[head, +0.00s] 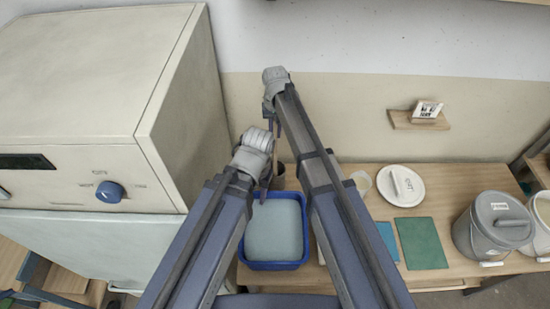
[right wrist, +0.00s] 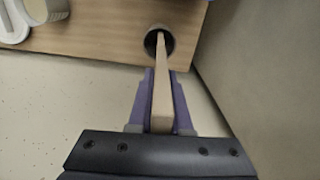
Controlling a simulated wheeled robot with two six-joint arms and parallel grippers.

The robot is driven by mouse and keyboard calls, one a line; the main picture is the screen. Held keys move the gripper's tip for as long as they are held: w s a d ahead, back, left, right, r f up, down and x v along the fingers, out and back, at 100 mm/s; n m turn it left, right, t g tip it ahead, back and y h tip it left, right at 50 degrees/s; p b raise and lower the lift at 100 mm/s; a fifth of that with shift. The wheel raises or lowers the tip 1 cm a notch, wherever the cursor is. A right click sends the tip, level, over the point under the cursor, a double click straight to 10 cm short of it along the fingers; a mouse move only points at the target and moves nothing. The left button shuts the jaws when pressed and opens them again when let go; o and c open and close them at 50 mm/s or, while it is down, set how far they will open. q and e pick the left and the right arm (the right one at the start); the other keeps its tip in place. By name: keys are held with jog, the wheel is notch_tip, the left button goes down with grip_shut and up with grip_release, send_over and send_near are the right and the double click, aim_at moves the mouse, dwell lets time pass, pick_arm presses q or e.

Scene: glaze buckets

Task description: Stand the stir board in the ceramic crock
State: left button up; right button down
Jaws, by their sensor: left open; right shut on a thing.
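The stir board (right wrist: 162,95) is a flat pale wooden strip. My right gripper (right wrist: 161,75) is shut on it in the right wrist view, and its far end overlaps the dark round mouth of the ceramic crock (right wrist: 151,42). I cannot tell whether that end is inside the crock or above it. In the head view the crock (head: 279,178) shows partly behind my left gripper, near the table's left end. My right gripper (head: 271,112) is higher and farther back there. My left gripper (head: 266,186) is open in front of the crock, above the tub's back edge.
A blue tub (head: 273,266) stands in front of the crock. A white lid (head: 411,190), blue mat (head: 387,238), green mat (head: 422,243) and grey bucket (head: 490,230) lie to the right. A large grey cabinet (head: 190,120) bounds the left side. A small wall shelf (head: 415,121) is at the back.

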aim_at(275, 150)
pick_arm(q)
notch_tip(275, 150, down, 10)
jog(key=b, duration=0.8)
jog(key=shift+r, duration=0.25)
pick_arm(e)
jog(key=shift+f, duration=4.75)
jog(key=shift+f, duration=0.2)
jog(key=c, duration=0.8)
grip_release()
jog(key=shift+c, duration=0.2)
pick_arm(q)
jog(key=shift+f, duration=0.15)
pick_arm(e)
jog(key=shift+r, duration=0.1)
notch_tip(275, 150, up, 12)
jog(key=p, duration=1.2)
jog(key=shift+r, duration=0.2)
pick_arm(q)
notch_tip(275, 150, up, 12)
jog(key=shift+r, duration=0.2)
pick_arm(e)
jog(key=shift+s+f, duration=0.1)
